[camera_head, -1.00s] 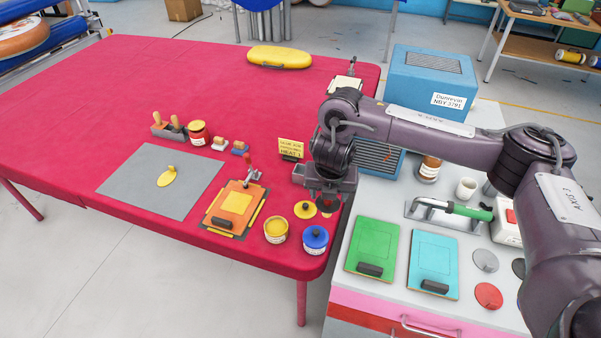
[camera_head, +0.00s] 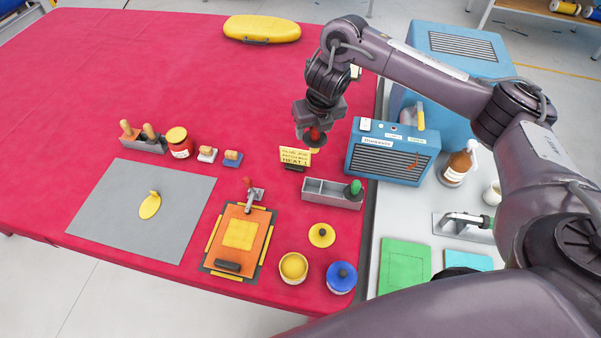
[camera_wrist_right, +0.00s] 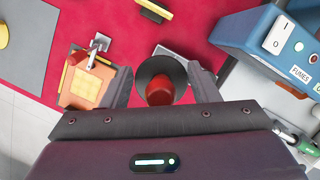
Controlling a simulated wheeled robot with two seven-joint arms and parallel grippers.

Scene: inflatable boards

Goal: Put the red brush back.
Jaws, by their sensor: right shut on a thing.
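My right gripper (camera_head: 315,126) points down above the red cloth of the table, near its right side. It is shut on the red brush (camera_head: 315,135), whose red handle is between the fingers; the brush also shows in the right wrist view (camera_wrist_right: 160,92) with a dark round part around the handle. A grey two-part holder (camera_head: 318,190) is on the table, below the gripper in the picture. A green-handled brush (camera_head: 354,188) stands in its right compartment; the left compartment looks empty. My left gripper is not in view.
A yellow sign (camera_head: 295,156) stands beside the holder. A blue box with switches (camera_head: 388,160) is close on the right. An orange printing board (camera_head: 239,240), yellow pot (camera_head: 293,267) and blue pot (camera_head: 342,277) sit nearer the front. The cloth at the back is mostly clear.

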